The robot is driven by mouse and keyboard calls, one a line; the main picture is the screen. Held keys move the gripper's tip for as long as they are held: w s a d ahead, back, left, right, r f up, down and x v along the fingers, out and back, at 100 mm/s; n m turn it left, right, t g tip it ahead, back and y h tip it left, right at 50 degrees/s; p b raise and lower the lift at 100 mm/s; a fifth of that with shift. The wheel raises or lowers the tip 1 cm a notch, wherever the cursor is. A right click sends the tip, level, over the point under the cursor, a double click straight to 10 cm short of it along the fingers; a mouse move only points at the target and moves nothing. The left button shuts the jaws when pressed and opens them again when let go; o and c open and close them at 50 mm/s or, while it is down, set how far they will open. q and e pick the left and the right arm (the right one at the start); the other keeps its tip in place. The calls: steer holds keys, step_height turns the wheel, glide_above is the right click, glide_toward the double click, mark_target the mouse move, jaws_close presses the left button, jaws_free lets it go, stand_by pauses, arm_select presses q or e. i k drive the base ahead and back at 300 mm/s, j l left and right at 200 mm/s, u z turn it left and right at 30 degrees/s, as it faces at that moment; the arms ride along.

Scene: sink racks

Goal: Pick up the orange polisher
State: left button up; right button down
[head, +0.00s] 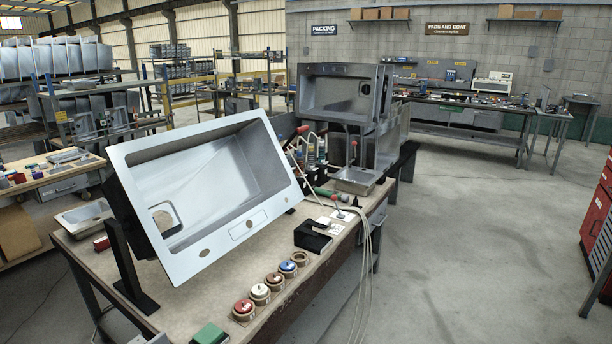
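I cannot make out an orange polisher for certain. A tool with a small orange-red part (302,129) stands behind the right end of the tilted sink (235,237), on the near workbench (190,309). A green-handled tool (325,191) lies to the right of the sink, close to a small upright red-topped piece (335,198). The tilted sink hides part of the bench behind it. Neither of my grippers can be identified in the head view. A small pale and dark shape at the bottom left edge is cut off and unclear.
Several round discs (261,292) line the bench's front edge, with a green block (210,334) nearby. A black box (312,236) and hanging hoses (367,260) are at the right. A black stand (123,260) supports the sink. Floor (450,250) is clear right of the bench.

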mark_target(300, 161)
steer(key=i+l+u, duration=0.15)
steer(key=i+l, duration=0.65)
steer(key=l, duration=0.1)
